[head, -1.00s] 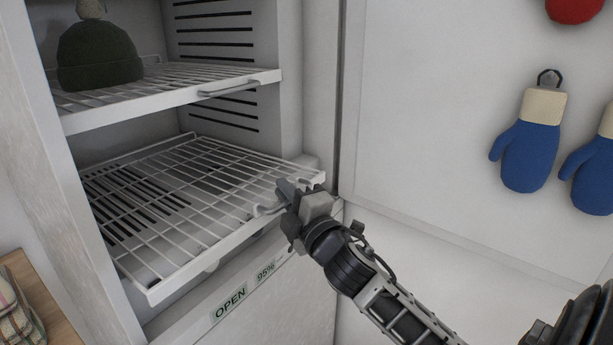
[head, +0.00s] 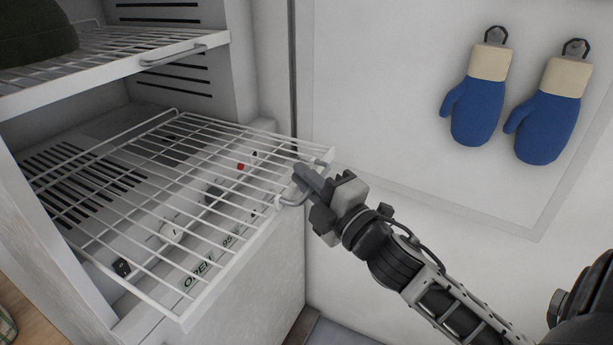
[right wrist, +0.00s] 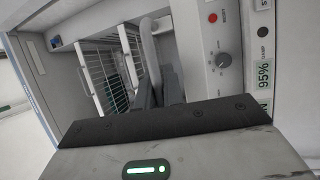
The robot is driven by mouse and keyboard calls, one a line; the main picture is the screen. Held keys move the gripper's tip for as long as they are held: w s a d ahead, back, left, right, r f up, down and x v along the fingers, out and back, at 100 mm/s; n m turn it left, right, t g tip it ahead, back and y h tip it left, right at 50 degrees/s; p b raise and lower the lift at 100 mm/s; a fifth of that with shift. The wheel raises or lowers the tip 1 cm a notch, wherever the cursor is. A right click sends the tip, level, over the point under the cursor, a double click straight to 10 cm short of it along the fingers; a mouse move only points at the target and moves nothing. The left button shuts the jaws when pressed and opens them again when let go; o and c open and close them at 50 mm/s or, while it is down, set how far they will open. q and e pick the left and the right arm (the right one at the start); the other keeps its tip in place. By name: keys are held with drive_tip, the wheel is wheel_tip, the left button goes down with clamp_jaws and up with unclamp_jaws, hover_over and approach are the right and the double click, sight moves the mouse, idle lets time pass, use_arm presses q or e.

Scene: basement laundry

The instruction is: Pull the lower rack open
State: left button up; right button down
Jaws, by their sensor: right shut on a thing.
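The lower rack (head: 150,190) is a white wire shelf that stands out of the cabinet, past its front edge, over the control panel. A handle (head: 292,203) is on its front rail near the right corner. My right gripper (head: 303,180) is shut on this handle. In the right wrist view, the handle (right wrist: 151,55) runs up between the dark fingers, and the rack's wires (right wrist: 105,75) show to the left. My left gripper is not in view.
An upper rack (head: 110,57) with its own handle (head: 175,57) sits inside the cabinet, with a dark green knitted hat (head: 35,30) on it. Blue mittens (head: 482,110) hang on the white wall panel at right. A control panel (head: 215,205) with a knob and labels lies under the rack.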

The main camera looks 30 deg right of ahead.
drive_tip(key=c, duration=1.8)
unclamp_jaws()
use_arm(q)
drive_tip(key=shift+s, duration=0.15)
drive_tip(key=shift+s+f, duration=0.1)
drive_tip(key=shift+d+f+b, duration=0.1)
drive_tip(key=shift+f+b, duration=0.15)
drive_tip(key=shift+b, duration=0.75)
use_arm(e)
drive_tip(key=s+d+f, duration=0.1)
drive_tip(key=s+f, duration=0.1)
drive_tip(key=s, duration=1.3)
drive_tip(key=shift+s+d+f, duration=0.35)
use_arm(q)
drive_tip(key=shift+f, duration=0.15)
